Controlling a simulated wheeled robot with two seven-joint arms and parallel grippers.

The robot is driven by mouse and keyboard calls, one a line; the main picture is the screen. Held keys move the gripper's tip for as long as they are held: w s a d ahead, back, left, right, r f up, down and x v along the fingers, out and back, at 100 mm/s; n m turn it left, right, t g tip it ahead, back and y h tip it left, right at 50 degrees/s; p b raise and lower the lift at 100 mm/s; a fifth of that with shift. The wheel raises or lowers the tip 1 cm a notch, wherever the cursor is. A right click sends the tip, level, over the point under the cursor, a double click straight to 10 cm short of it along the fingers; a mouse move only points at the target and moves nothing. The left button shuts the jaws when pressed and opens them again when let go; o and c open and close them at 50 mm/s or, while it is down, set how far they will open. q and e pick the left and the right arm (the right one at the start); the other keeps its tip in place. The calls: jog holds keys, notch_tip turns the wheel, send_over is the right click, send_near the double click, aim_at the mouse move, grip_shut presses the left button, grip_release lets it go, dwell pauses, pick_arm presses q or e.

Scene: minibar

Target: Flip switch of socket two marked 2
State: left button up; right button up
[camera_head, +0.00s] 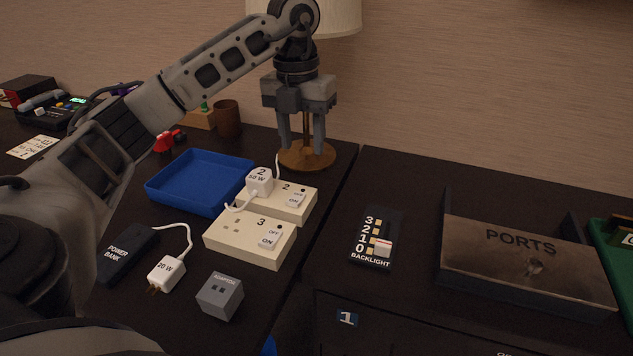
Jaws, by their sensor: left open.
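Socket two (277,208) is a cream block marked 2 on the dark counter, with a small rocker switch (297,198) at its right end. A white cube plug marked 2 and 50 W (259,181) sits on its left part, with a white cable. Socket three (236,245), with an OFF/ON switch (270,237), lies just in front of it. My left gripper (301,146) points down, open and empty, behind and above socket two, in front of the lamp base. The switch's position on socket two is too small to tell. My right gripper is not in view.
A blue tray (153,190) lies left of the sockets. A power bank (125,256), a 20 W plug (165,274) and a grey adaptor (220,296) lie in front. The lamp (318,157) stands behind; a backlight panel (376,238) and PORTS box (522,246) are at right.

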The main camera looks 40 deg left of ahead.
aim_at(298, 195)
pick_arm(q)
jog(key=shift+y, duration=0.3)
jog(key=f+b, duration=0.1)
jog(key=f, duration=0.2)
jog(key=a+f+b, duration=0.1)
jog(key=f, duration=0.2)
jog(key=f+b, duration=0.1)
jog(key=f, duration=0.3)
jog(key=shift+s+a, duration=0.15)
jog(key=shift+a, duration=0.1)
jog(key=shift+f, duration=0.55)
